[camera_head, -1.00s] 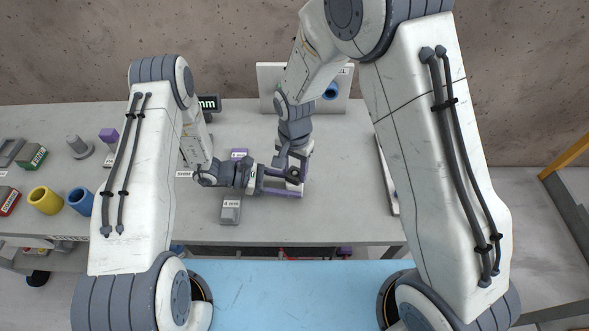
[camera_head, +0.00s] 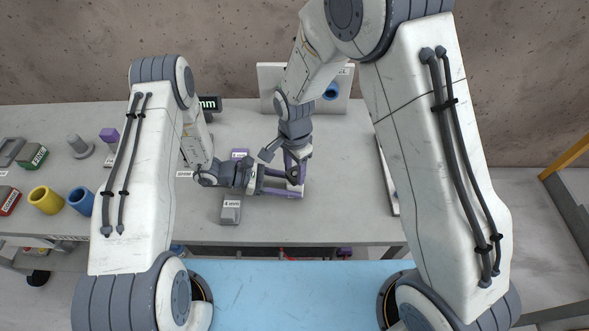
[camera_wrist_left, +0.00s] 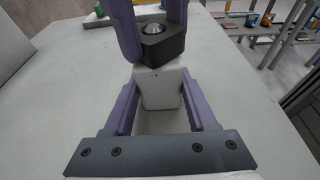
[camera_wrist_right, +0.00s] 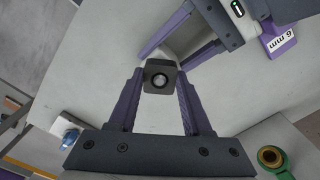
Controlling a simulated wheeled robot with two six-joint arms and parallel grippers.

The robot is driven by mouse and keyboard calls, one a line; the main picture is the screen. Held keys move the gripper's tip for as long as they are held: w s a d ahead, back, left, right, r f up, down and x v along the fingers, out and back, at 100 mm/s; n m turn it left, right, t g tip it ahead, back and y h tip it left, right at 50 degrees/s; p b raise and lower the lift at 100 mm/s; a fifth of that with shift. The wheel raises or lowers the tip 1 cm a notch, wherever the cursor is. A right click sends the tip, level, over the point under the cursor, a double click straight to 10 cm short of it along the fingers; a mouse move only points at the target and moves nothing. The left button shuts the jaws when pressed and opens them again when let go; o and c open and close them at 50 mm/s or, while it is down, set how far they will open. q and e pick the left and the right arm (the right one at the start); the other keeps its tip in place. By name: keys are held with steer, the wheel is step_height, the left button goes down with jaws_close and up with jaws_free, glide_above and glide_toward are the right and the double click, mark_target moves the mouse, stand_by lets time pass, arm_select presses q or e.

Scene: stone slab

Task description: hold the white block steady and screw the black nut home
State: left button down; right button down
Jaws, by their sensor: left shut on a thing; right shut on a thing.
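The white block (camera_wrist_left: 160,92) stands upright on the stone slab, between the purple fingers of my left gripper (camera_wrist_left: 162,95), which is shut on it. The black nut (camera_wrist_right: 160,77) is a dark squarish piece on top of the block. A shiny round metal end shows in the middle of the nut in both wrist views. My right gripper (camera_wrist_right: 160,85) is shut on the nut from above, one purple finger on each side. In the head view both grippers meet at the slab's middle, and block and nut are small and partly covered there.
A grey labelled block (camera_head: 231,212) lies in front of my left gripper. A purple 6 mm block (camera_wrist_right: 279,38) lies behind it. A display (camera_head: 209,103) and a white panel (camera_head: 270,80) stand at the back. The slab right of the grippers is mostly clear.

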mark_target(294, 173)
steer(key=shift+m, duration=0.4)
steer(key=shift+c, duration=1.3)
jaws_free()
steer(key=shift+r, duration=0.1)
arm_select(q)
steer(key=shift+c, duration=0.6)
jaws_free()
arm_select(e)
step_height(294, 173, up, 12)
arm_select(q)
steer(key=shift+a, duration=0.1)
